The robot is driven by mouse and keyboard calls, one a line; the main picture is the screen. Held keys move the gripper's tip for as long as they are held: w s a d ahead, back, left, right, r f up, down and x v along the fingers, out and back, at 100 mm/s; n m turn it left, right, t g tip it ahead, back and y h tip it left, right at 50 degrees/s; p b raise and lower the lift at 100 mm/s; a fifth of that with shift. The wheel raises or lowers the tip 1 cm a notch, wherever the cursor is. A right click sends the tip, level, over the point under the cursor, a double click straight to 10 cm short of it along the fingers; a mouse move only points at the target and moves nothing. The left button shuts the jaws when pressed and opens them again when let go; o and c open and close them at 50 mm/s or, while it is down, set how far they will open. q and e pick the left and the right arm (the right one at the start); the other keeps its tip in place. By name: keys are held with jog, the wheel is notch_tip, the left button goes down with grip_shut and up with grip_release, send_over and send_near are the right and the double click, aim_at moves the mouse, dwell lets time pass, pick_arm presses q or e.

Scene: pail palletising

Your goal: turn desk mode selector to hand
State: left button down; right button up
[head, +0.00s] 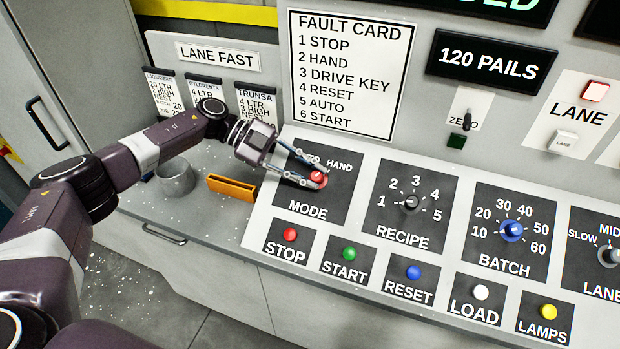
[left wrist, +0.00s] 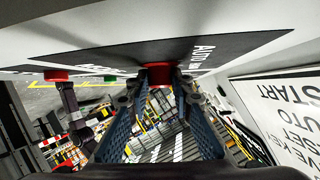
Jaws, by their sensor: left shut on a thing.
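The mode selector (head: 318,178) is a red knob on a black plate marked MODE (head: 307,207) at the left of the sloping desk. The word HAND shows at the plate's upper right. My left gripper (head: 318,180) is shut on the red knob, with a finger on each side of it. The gripper hides part of the plate, and the knob's pointer direction cannot be made out. My right gripper is not in view.
A red STOP button (head: 290,235) and a green START button (head: 349,253) lie just below the plate. The RECIPE knob (head: 411,202) is to the right. A grey cup (head: 177,177) and an orange tray (head: 232,187) stand on the counter under my left arm. A fault card (head: 350,75) is behind.

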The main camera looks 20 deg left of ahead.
pick_arm(q)
jog(key=shift+d+m+g+b, duration=0.1)
jog(key=shift+m+g+b, duration=0.2)
jog(key=shift+m+g, duration=0.1)
dwell(0.3)
jog(key=c, duration=1.7)
grip_release()
jog(key=v, duration=1.2)
jog(key=shift+w+d+r, duration=0.1)
jog(key=shift+d+r, duration=0.05)
jog(key=shift+r, duration=0.1)
